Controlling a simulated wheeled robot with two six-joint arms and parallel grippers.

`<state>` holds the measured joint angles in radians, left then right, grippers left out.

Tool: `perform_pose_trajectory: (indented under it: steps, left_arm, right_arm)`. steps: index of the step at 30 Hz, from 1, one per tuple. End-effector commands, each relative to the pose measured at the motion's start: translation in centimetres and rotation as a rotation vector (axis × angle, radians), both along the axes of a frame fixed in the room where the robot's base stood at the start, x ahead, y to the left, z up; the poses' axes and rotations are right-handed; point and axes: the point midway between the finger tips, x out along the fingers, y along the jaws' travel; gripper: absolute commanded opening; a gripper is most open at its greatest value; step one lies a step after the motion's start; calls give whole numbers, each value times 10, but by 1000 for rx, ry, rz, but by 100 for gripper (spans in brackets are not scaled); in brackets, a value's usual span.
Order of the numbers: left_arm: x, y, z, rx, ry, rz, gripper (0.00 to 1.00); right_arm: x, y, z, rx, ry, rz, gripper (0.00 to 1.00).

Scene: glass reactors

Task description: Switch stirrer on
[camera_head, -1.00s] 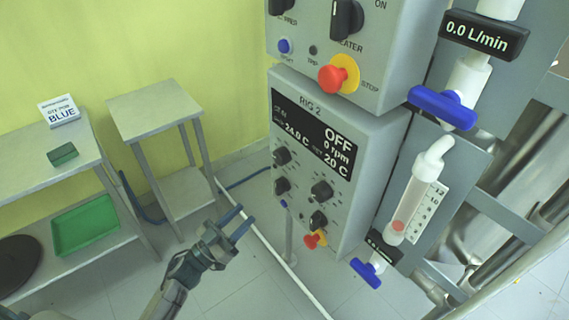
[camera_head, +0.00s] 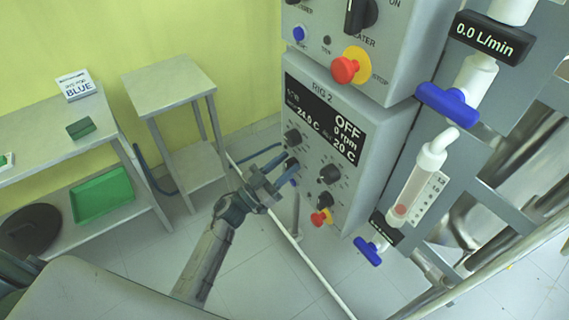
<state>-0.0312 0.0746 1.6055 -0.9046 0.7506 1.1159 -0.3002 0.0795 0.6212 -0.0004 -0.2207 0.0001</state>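The RIG 2 control box (camera_head: 365,122) hangs right of centre. Its display (camera_head: 325,121) reads OFF, 0 rpm, 24.0 C and 20 C. Below are dark knobs: an upper left knob (camera_head: 292,137), a lower left knob (camera_head: 291,165), a right knob (camera_head: 330,174) and a lower right knob (camera_head: 326,199). Their labels are too small to read, so I cannot tell which is the stirrer's. My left gripper (camera_head: 284,164) is open, its blue fingertips apart at the lower left knob; contact is unclear. My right gripper is not in view.
A red stop button (camera_head: 321,217) sits low on this box. The upper box has another red stop button (camera_head: 345,70) and a heater knob (camera_head: 360,14). Blue valve handles (camera_head: 447,103) are at right. A small table (camera_head: 170,80) stands at left.

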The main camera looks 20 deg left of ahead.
Motion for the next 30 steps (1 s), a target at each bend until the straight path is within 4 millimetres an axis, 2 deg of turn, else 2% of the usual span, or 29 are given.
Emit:
perform_pose_trajectory:
  steps: [5, 9, 11, 22, 30]
  left_arm:
    - [0, 0, 0, 0, 0, 0, 37]
    - [0, 0, 0, 0, 0, 0, 10]
    - [0, 0, -1, -1, 1, 1, 0]
    - [-1, 0, -4, 20, -6, 0, 0]
    - [-3, -1, -6, 125, -84, -2, 0]
  right_arm:
    - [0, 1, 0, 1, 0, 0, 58]
    - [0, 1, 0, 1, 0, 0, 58]
    - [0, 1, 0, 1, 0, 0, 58]
    - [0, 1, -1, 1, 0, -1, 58]
    - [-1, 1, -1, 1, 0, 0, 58]
